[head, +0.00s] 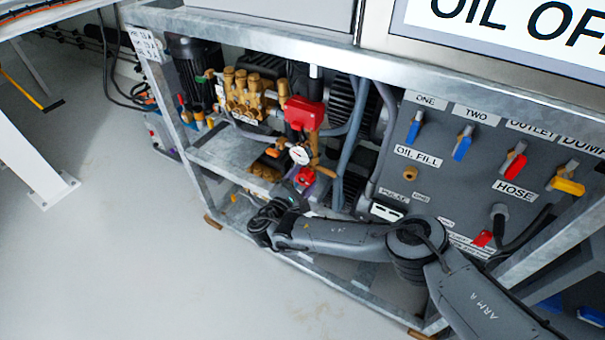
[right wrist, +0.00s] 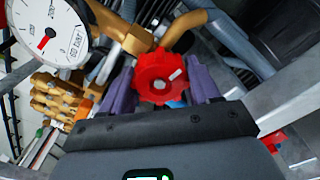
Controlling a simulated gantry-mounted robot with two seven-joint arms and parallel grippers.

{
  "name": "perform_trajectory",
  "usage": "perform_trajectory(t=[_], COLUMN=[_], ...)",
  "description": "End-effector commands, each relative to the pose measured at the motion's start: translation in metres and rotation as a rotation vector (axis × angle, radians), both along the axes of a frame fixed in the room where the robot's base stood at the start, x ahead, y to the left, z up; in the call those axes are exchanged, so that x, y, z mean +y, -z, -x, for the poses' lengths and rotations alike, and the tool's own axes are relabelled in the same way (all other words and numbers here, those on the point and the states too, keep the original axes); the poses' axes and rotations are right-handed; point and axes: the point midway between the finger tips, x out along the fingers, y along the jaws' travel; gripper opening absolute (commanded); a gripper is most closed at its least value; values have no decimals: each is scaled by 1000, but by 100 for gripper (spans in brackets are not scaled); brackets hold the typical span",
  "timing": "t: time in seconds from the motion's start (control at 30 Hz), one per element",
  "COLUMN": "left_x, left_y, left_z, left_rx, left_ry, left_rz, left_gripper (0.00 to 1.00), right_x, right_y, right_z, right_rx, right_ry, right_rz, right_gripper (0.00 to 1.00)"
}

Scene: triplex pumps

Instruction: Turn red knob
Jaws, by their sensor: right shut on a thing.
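The red knob (head: 305,177) sits low on the pump's brass pipework, below the pressure gauge in the head view. In the right wrist view the red knob (right wrist: 163,78) shows as a scalloped wheel with a pale mark on its face. My right gripper (right wrist: 164,88) has its two purple fingers on either side of the knob, shut on it. In the head view my right arm reaches in from the lower right, and the right gripper (head: 304,184) is small and partly hidden. My left gripper is not in view.
A round pressure gauge (head: 299,155) is just above the knob, and a red block (head: 304,113) is higher up. A metal frame (head: 352,56) surrounds the pump. A panel with coloured valve handles (head: 463,145) stands right. Open floor (head: 110,230) lies left.

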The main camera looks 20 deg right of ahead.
Motion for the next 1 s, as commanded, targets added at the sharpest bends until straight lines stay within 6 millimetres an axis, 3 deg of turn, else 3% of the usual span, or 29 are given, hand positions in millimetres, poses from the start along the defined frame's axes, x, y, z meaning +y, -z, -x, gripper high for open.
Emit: perform_trajectory(t=[0.3, 0.87, 0.9, 1.0], left_x=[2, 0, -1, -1], left_y=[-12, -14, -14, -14], left_z=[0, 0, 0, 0], left_rx=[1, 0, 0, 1], left_ry=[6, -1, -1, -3], left_rz=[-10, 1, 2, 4], left_gripper=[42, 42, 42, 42], right_x=[0, 0, 0, 0], right_y=[-3, -3, -3, -3], right_z=[0, 0, 0, -1], right_rx=[-116, -144, -144, -144], right_ry=[3, 4, 4, 3], right_rz=[-94, -119, -119, -118], right_gripper=[31, 31, 63, 78])
